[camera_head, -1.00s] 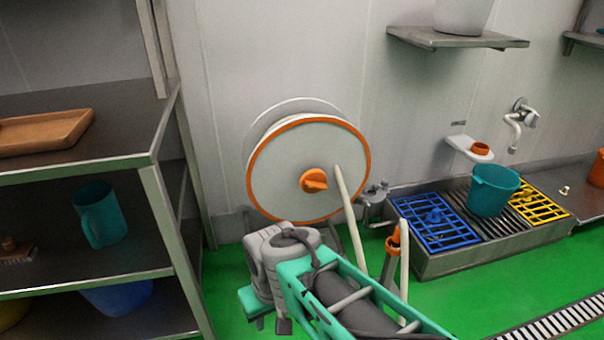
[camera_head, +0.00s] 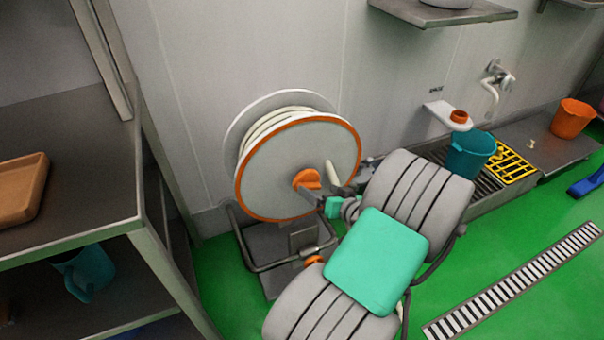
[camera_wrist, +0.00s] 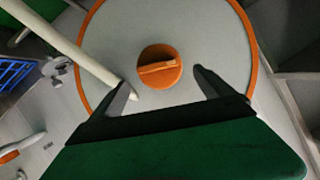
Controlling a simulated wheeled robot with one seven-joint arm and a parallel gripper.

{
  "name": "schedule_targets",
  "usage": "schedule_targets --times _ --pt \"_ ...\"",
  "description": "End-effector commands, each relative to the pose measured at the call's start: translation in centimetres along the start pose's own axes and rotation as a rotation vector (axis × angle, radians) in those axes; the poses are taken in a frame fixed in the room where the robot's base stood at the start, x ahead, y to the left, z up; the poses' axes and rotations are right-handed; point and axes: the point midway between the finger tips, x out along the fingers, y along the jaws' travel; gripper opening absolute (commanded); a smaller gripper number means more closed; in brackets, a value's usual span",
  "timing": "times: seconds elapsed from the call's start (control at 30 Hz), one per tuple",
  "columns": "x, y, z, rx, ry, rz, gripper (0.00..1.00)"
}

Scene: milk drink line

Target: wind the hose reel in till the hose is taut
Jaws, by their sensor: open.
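The hose reel (camera_head: 268,188) stands by the wall, a pale disc with an orange rim. An orange knob (camera_head: 306,179) with a raised bar sits at its centre. Off-white hose (camera_head: 285,117) is wound on the drum behind the disc. In the head view my gripper (camera_head: 318,192) is at the knob, partly hidden.
A metal shelf (camera_head: 90,225) with a brown tray (camera_head: 22,188) stands at the left. A teal bucket (camera_head: 468,155) and a yellow grid (camera_head: 512,165) are on the bench at the right. A floor drain (camera_head: 515,285) crosses the open green floor.

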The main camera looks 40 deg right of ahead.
Motion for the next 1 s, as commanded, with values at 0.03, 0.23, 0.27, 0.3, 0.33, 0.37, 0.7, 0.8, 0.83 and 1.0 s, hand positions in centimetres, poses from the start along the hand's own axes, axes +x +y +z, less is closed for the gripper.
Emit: schedule_targets --times 0.03,0.23,0.27,0.3,0.33,0.37,0.7,0.8,0.83,1.0 --pt "0.8 0.1 0.3 -0.001 -0.002 -0.002 0.91" --pt "4.7 0.2 0.4 -0.001 -0.003 -0.001 0.91" --pt "5.2 0.2 0.4 -0.002 -0.002 -0.001 0.91" --pt "5.8 0.2 0.3 0.000 -0.002 0.000 0.91" --pt "6.2 0.2 0.4 -0.001 -0.004 0.000 0.91" --pt "6.5 0.2 0.3 0.000 -0.004 0.001 0.91" --pt "7.2 0.0 0.1 0.000 -0.004 0.000 0.90" --pt "7.2 0.0 0.1 0.000 -0.004 0.000 0.82" --pt "7.2 0.0 0.1 0.000 -0.004 0.000 0.79" --pt "7.2 0.0 0.1 0.000 -0.004 0.000 0.65"
